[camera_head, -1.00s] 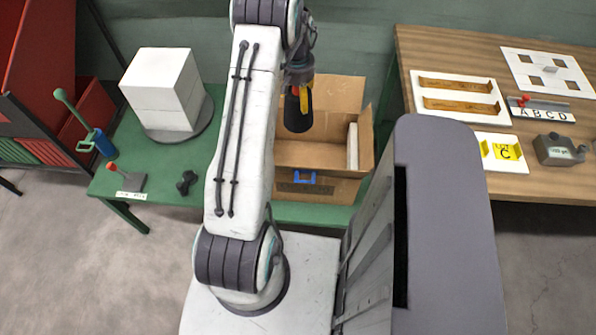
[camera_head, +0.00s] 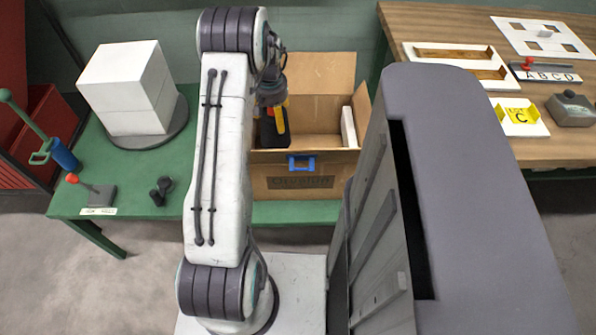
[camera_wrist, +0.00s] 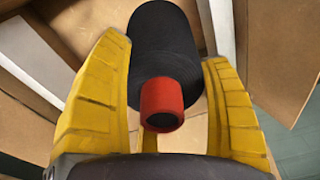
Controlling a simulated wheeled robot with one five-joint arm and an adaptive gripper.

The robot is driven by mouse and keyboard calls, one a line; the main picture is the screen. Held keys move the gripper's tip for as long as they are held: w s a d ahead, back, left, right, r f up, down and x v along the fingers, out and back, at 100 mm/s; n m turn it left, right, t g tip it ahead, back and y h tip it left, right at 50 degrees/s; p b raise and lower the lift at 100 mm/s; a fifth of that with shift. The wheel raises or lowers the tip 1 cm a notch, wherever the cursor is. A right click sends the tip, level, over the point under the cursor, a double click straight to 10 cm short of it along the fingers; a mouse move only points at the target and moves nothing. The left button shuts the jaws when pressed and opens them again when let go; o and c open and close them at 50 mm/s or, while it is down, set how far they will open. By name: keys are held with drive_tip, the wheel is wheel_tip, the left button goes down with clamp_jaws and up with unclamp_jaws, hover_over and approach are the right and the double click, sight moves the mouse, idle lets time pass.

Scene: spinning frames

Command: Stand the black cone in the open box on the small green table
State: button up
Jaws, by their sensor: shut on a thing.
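The black cone (camera_wrist: 165,40) shows in the wrist view between the yellow fingers of my gripper (camera_wrist: 165,85), with a red end piece (camera_wrist: 161,103) facing the camera. My gripper is shut on it. In the head view, the cone (camera_head: 267,132) hangs below my gripper (camera_head: 275,112) at the left part of the open cardboard box (camera_head: 308,182). Its lower end is hidden, so I cannot tell if it touches the box floor. The box stands with its flaps up on the small green table (camera_head: 135,190).
A white block (camera_head: 128,90) on a round grey base, a blue-and-green tool (camera_head: 62,155), a red-knobbed lever (camera_head: 95,192) and a small dark dumbbell-like piece (camera_head: 160,190) are on the left of the green table. A white slab (camera_head: 348,126) stands inside the box's right side. A wooden table is at right.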

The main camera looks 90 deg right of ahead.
sight(276, 141)
drive_tip(key=shift+d+f+b, duration=0.1)
drive_tip(key=shift+f+b, duration=0.75)
drive_tip(key=shift+f, duration=4.95)
drive_tip(key=o, duration=1)
drive_tip(key=r, duration=0.4)
drive_tip(key=a+r, duration=0.1)
drive_tip(key=r, duration=0.3)
drive_tip(key=r+p, duration=0.1)
drive_tip(key=r, duration=0.3)
drive_tip(key=shift+a, duration=0.25)
